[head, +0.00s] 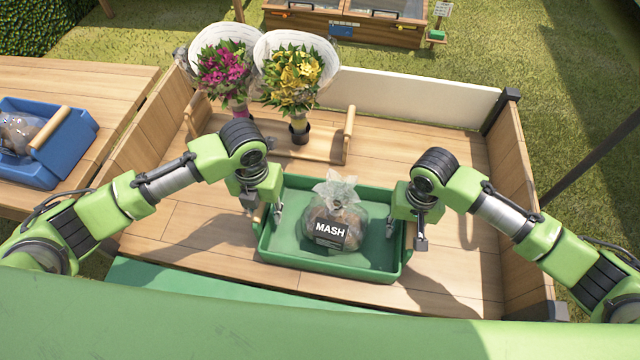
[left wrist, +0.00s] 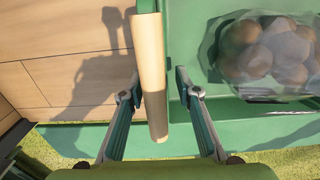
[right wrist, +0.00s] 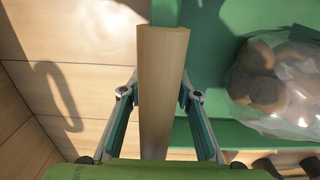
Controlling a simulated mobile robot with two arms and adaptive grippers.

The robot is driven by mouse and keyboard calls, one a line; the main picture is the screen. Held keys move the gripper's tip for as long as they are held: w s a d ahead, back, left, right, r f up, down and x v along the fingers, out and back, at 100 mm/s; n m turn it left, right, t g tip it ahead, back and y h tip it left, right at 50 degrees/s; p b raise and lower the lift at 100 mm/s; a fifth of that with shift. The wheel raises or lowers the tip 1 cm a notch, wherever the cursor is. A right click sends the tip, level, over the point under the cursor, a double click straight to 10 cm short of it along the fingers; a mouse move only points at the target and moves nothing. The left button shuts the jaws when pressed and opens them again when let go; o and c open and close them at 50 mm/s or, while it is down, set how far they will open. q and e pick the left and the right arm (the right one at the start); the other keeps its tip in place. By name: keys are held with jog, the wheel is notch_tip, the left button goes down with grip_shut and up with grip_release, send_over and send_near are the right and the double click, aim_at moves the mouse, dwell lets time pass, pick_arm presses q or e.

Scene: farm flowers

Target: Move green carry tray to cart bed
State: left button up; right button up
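The green carry tray (head: 283,272) sits inside the wooden cart, low on its bed (head: 190,225), with a clear bag marked MASH (head: 335,212) in it. My left gripper (head: 262,210) is at the tray's left wooden handle; in the left wrist view its fingers straddle the handle (left wrist: 152,60), with a gap on the right side. My right gripper (head: 418,228) is at the right handle. In the right wrist view its similarly spread fingers stand either side of that handle (right wrist: 160,90), close to it; the handle partly hides the contact.
A wooden carrier (head: 325,157) with pink flowers (head: 222,68) and yellow flowers (head: 291,78) stands behind the tray in the cart. A blue tray (head: 75,150) is on the table at left. Cart walls (head: 522,165) bound the right side; bare bed lies right of the tray.

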pick_arm(q)
notch_tip(320, 180, up, 8)
jog(key=shift+r, duration=0.6)
pick_arm(e)
jog(key=shift+r, duration=0.2)
notch_tip(320, 180, up, 12)
jog(key=shift+f, duration=0.2)
